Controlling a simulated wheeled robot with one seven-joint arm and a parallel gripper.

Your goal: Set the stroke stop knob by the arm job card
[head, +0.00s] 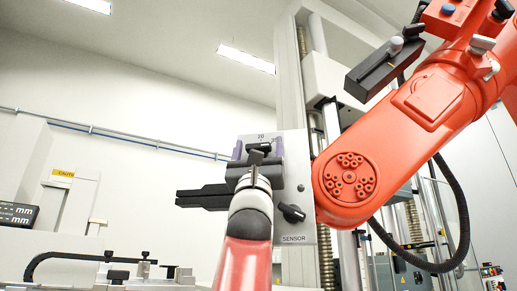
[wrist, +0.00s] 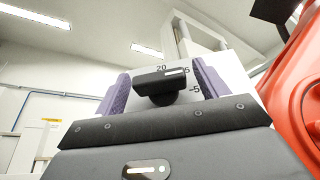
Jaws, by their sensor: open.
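The knob (wrist: 163,82) is a black bar-shaped handle on a pale panel (head: 297,165), with a white mark near its right end. Printed figures beside it include 20, one ending in 5 that is partly hidden, and -5. The bar lies nearly level, its marked end toward the right. My gripper (wrist: 162,84) is open, with one purple finger on each side of the knob. Whether either finger touches it, I cannot tell. In the head view my gripper (head: 258,149) is in front of the panel's upper part, and my wrist hides much of the knob. No job card is readable.
A second black knob (head: 291,213) sits lower on the panel, above the label SENSOR, close to my wrist. A tall machine column (head: 289,70) rises behind the panel. A display reading mm (head: 17,214) and bench fixtures (head: 145,270) are at the left.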

